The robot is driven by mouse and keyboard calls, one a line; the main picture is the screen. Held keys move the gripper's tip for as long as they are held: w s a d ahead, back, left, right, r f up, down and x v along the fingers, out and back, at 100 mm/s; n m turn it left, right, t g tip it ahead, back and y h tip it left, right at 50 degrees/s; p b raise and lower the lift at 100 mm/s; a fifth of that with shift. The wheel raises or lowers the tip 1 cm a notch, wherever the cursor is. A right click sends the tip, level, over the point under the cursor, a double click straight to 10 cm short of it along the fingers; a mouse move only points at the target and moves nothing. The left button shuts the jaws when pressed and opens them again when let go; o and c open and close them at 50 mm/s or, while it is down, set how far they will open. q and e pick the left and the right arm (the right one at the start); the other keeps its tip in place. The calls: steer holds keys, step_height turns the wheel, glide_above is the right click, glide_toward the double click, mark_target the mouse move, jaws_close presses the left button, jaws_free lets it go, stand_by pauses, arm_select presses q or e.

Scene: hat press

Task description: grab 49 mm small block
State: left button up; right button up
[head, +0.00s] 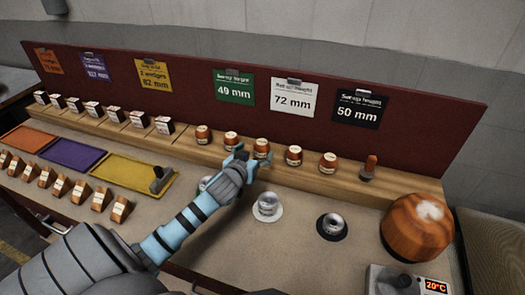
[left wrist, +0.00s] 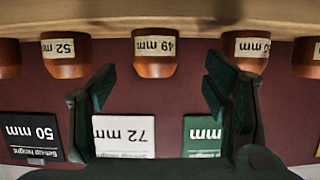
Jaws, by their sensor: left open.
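The 49 mm small block (left wrist: 155,55) is an orange-brown wooden piece with a pale label, upside down in the left wrist view. It sits on the wooden ledge (head: 225,158) in a row of similar blocks. In the head view it appears to be the block (head: 263,147) just beyond my left gripper (head: 248,156). My left gripper is open and empty, and in the left wrist view its fingers (left wrist: 160,88) stand on either side of the block's line. The block looks to be just beyond the fingertips. My right gripper is not in view.
Neighbouring blocks flank it, one marked 52 mm (left wrist: 65,55). Metal pieces on a white disc (head: 267,207) and a black disc (head: 332,226) stand on the bench. A large wooden form (head: 416,230) is right.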

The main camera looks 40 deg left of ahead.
mark_target(260, 149)
arm_select(q)
steer(key=x, duration=0.2)
steer(key=b+x, duration=0.1)
steer(key=x, duration=0.3)
steer(key=shift+w+d, duration=0.2)
steer(key=shift+d, duration=0.1)
steer(key=shift+w, duration=0.15)
steer(key=shift+r, duration=0.1)
steer(key=shift+c, duration=0.4)
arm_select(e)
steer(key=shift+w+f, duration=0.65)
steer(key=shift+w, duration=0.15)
arm_select(q)
steer(key=c, duration=1.2)
steer(key=shift+r, duration=0.1)
